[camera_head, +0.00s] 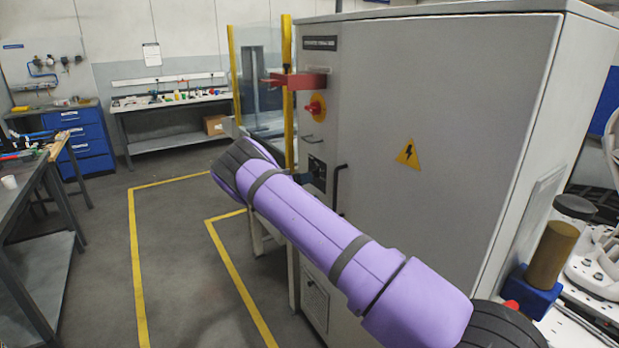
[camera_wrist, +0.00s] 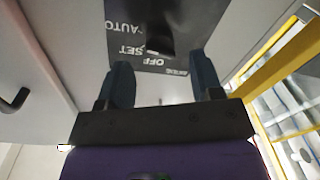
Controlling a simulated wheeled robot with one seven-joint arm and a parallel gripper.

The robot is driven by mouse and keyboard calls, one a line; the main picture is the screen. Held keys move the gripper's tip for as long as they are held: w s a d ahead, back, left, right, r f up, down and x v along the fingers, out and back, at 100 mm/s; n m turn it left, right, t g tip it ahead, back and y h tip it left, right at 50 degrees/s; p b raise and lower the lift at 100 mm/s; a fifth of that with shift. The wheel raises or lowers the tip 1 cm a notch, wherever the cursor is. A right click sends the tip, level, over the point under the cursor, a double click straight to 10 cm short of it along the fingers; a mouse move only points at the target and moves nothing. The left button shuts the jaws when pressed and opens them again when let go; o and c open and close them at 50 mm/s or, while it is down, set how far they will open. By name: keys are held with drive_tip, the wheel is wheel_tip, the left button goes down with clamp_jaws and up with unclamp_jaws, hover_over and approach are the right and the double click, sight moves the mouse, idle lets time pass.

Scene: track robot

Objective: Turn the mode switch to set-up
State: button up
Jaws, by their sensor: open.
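The mode switch's black label plate (camera_wrist: 190,60) fills the top middle of the wrist view, on the grey cabinet front. Its white lettering AUTO, SET and OFF appears upside down. A dark knob-like shape (camera_wrist: 164,28) stands at the plate's middle, near the top edge; its pointing direction is too dark to tell. The plate also shows in the head view (camera_head: 318,170), partly behind my arm. My gripper (camera_wrist: 165,80) is open and empty, its two dark blue fingers apart, below the knob in the wrist view. I see no contact with the knob. The head view mostly hides the gripper behind my purple arm.
A red emergency button on yellow (camera_head: 316,107) and a red bracket (camera_head: 297,81) sit above the plate. A black door handle (camera_head: 338,180) is to its right; it also shows in the wrist view (camera_wrist: 14,100). A yellow guard post (camera_head: 288,100) stands left.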

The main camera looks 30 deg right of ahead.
drive_tip(key=shift+w+d, duration=0.15)
drive_tip(key=shift+d, duration=1.6)
drive_tip(key=c, duration=0.9)
drive_tip(key=shift+n, duration=0.4)
drive_tip(key=n, duration=0.8)
drive_tip(key=shift+n+y, duration=0.3)
drive_tip(key=shift+r, duration=0.1)
